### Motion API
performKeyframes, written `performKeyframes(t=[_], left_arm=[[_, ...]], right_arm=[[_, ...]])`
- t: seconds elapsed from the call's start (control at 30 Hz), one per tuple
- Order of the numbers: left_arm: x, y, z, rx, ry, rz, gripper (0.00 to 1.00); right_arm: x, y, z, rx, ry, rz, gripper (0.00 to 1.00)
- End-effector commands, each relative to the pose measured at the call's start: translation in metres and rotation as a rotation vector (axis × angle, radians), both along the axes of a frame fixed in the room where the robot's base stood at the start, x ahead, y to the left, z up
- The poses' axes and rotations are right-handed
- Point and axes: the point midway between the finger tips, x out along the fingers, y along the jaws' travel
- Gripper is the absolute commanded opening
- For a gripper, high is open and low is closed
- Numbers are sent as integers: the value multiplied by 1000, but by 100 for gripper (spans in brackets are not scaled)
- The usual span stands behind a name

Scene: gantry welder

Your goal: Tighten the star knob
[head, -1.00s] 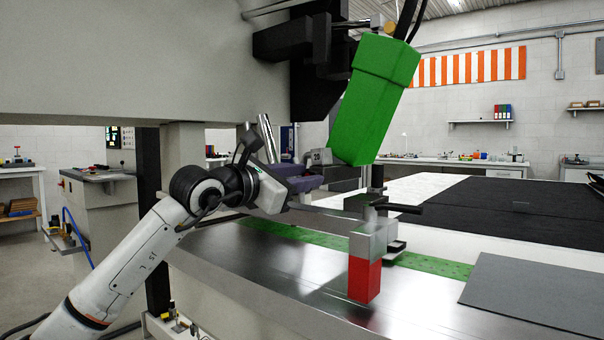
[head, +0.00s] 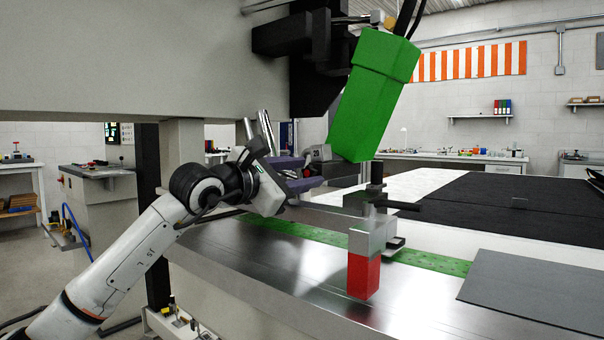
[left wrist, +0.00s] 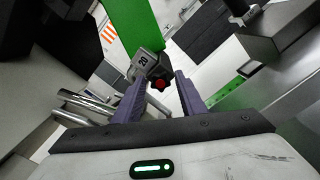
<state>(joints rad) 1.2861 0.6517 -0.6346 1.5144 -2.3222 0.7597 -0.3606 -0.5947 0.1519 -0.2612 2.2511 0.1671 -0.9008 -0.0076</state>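The star knob (left wrist: 159,86) has a red centre and dark lobes. It sits on a grey block marked 20 (left wrist: 147,66), below the green torch body. The block also shows in the head view (head: 318,154), but I cannot make out the knob clearly there. My left gripper (left wrist: 161,82) has two purple fingers spread apart, with the knob in the gap near the fingertips as seen from the wrist. I cannot tell whether a finger touches it. In the head view my left gripper (head: 292,170) lies just left of the block. My right gripper is not in view.
The green slanted body (head: 372,95) hangs close above the block. A red and grey post (head: 364,272) stands over the shiny metal bed (head: 290,280). Bright metal cylinders (head: 265,132) are behind the gripper. A grey plate (head: 530,292) lies at right.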

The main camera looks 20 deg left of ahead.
Motion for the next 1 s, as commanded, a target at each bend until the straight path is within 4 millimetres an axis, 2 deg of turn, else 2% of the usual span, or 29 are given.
performKeyframes(t=[0.33, 0.47, 0.8, 1.0], left_arm=[[0, 0, 0, -1, 0, 0, 48], [-8, 4, 0, 0, -1, 1, 48], [-67, 26, -1, 2, -1, 2, 48], [-91, 34, -1, 1, 0, 1, 48]], right_arm=[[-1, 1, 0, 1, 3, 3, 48], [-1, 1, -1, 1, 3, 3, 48], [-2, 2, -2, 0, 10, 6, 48], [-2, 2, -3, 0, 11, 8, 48]])
